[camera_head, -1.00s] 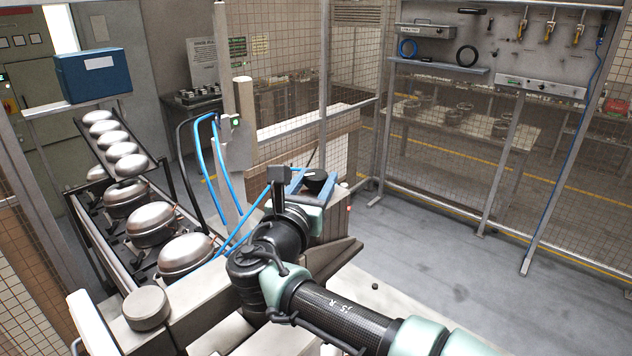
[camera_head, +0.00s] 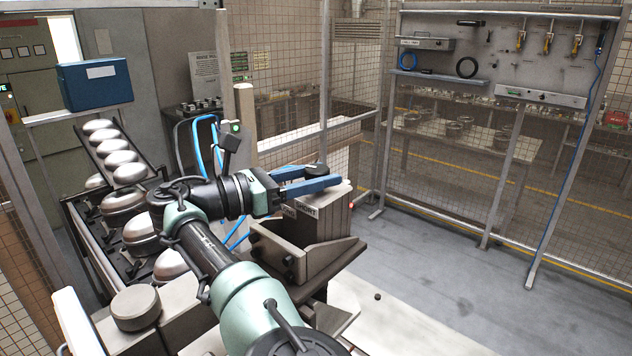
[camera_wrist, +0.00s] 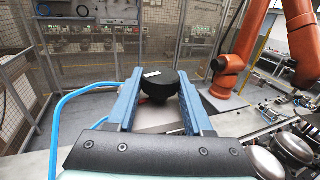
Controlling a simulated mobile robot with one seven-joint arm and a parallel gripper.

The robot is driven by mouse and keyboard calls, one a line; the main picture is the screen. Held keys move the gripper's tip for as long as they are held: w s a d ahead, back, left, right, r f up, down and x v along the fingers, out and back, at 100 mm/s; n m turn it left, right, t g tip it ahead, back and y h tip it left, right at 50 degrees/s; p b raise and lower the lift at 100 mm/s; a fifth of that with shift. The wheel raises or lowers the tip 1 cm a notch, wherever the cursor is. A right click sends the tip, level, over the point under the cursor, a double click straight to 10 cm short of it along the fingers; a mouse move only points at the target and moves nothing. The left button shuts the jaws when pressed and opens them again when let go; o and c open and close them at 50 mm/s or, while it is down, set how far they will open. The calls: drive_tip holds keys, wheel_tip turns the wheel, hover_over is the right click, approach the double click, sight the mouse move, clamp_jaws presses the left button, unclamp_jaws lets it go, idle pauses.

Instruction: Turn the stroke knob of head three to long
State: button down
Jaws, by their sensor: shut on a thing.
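The stroke knob (camera_head: 316,169) is dark and round, on top of a grey-brown block (camera_head: 322,225) at the centre. In the wrist view the knob (camera_wrist: 160,84) sits between my gripper's two blue fingers, with a pale mark on its top. My gripper (camera_head: 322,178) is shut on the knob, reaching it from the left in the head view. A label reading "SHORT" (camera_head: 307,209) is on the block's upper front face. Another label beside it is partly hidden. The fingers cover the knob's sides. I cannot tell which setting the pale mark points at.
Blue hoses (camera_head: 197,143) hang behind my arm; one (camera_wrist: 62,110) loops left of the gripper in the wrist view. Silver compressor domes (camera_head: 123,200) line a rack at left. An orange robot arm (camera_wrist: 240,50) stands at right in the wrist view. Open floor (camera_head: 430,270) lies right.

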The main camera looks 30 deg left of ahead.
drive_tip(key=shift+r+m+g+h+b, duration=0.25)
drive_tip(key=shift+m+g+h+b, duration=0.25)
drive_tip(key=shift+m+g+h, duration=0.5)
drive_tip(key=shift+c, duration=1.5)
unclamp_jaws()
drive_tip(key=shift+w+d+f+t, duration=0.1)
drive_tip(key=shift+t, duration=0.2)
drive_tip(key=shift+f, duration=0.1)
drive_tip(key=shift+s+a+b, duration=0.3)
drive_tip(key=shift+a, duration=0.05)
drive_tip(key=b+v, duration=0.5)
drive_tip(key=v, duration=0.7)
drive_tip(key=shift+b, duration=0.3)
